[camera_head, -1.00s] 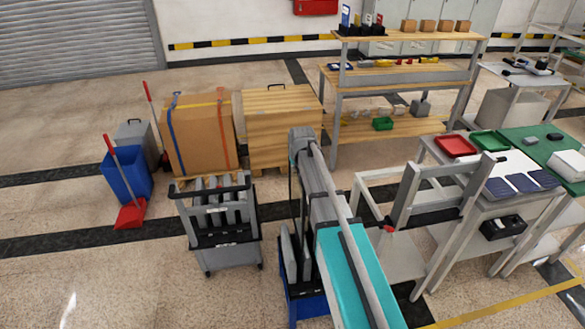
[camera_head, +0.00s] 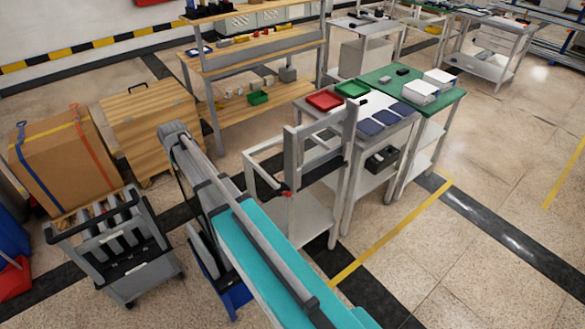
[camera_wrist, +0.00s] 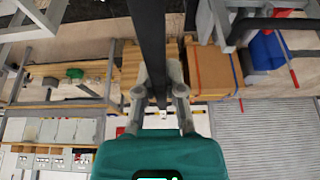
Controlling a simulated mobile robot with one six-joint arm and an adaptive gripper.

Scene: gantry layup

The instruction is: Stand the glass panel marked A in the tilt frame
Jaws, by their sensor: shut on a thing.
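My gripper (camera_wrist: 160,97) is shut on a long dark thing (camera_wrist: 148,40), seen nearly edge-on in the wrist view. It looks like a panel, but no mark A can be read on it. In the head view my gripper (camera_head: 174,131) is at the far end of my arm, left of the tilt frame, and my arm hides most of what it holds. The tilt frame (camera_head: 292,160) is a grey upright frame with a red knob, at the near-left end of the work tables. I see no panel standing in it.
A grey cart (camera_head: 140,272) with several upright panels stands at the left. A blue rack (camera_head: 237,297) with grey panels is partly hidden by my arm. Wooden crate (camera_head: 150,120) and strapped carton (camera_head: 60,165) stand behind. Floor is clear at the right.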

